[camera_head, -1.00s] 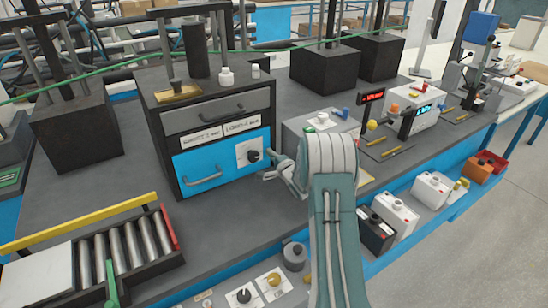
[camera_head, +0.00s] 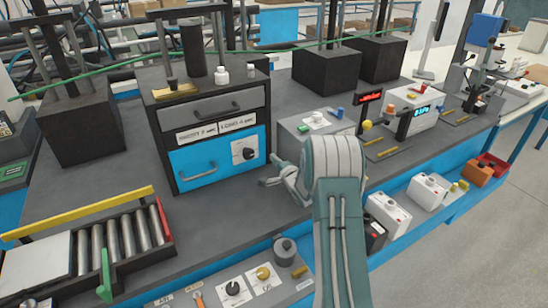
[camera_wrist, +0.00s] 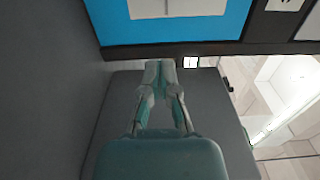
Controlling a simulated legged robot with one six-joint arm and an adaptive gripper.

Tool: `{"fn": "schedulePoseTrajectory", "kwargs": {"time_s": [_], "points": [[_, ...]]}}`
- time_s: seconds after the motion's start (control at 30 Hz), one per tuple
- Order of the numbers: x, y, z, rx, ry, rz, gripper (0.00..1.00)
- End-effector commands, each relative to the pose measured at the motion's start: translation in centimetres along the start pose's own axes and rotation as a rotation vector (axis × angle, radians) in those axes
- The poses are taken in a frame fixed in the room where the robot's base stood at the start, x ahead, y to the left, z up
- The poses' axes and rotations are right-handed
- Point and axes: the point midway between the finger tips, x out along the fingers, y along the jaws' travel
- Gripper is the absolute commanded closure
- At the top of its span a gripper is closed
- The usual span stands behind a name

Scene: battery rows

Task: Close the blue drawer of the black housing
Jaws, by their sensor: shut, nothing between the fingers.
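The black housing (camera_head: 158,150) stands on the bench, with a grey drawer (camera_head: 213,108) above the blue drawer (camera_head: 215,165). The blue drawer has a bar handle on its left and a white plate with a black knob on its right. Its front looks flush, or nearly flush, with the housing. In the wrist view, the blue front (camera_wrist: 180,32) fills the top. My gripper (camera_head: 266,182) is shut and empty, low beside the housing's right front corner, apart from the drawer front. Its closed fingertips also show in the wrist view (camera_wrist: 160,66).
A grey box (camera_head: 295,147) with buttons stands right of the housing, close behind my gripper. A roller conveyor (camera_head: 125,240) lies at the front left. Knobs and switches (camera_head: 250,283) line the bench's front edge. The bench top (camera_head: 215,222) before the drawer is clear.

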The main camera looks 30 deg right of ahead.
Motion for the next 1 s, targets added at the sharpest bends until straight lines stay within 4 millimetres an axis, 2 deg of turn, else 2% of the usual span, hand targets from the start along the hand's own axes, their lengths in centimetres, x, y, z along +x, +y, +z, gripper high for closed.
{"fn": "schedulePoseTrajectory", "kwargs": {"time_s": [0.27,0.5,0.6,0.87,1.0], "points": [[-3.5,0.1,-0.1,0.002,0.001,0.002,1.0],[-7.5,0.1,-0.2,0.002,0.002,0.002,1.0],[-8.4,0.1,-0.1,0.002,0.0,0.002,1.0],[-8.8,0.1,0.0,0.0,-0.001,0.002,1.0],[-8.5,-1.4,0.5,-0.065,0.012,0.029,1.0]]}}
